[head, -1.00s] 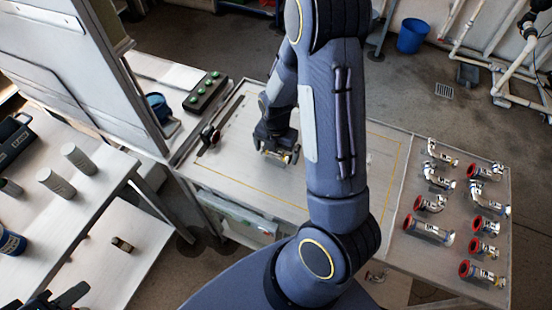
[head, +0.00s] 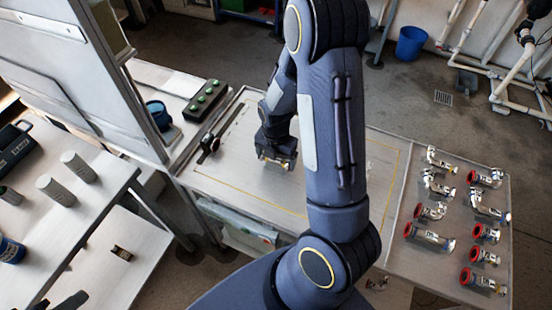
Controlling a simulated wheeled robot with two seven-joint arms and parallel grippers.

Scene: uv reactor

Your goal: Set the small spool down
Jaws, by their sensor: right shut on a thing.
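My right gripper (head: 276,153) points down over the pale work plate (head: 235,180) and is shut on the small spool (head: 276,162), a short metal piece with brass-coloured parts. The fingers and wrist hide much of the spool. It is low over the plate, inside the yellow outline; I cannot tell whether it touches the surface. My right upper arm and elbow cover the plate's middle right. A dark shape at the bottom left edge may be my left gripper (head: 68,302); it is cut off and its jaws cannot be made out.
Several flanged pipe fittings with red ends (head: 430,236) stand on the right part of the table. A black box with green buttons (head: 204,100) sits at the back left of the plate. Grey cylinders (head: 78,166) stand on the left table.

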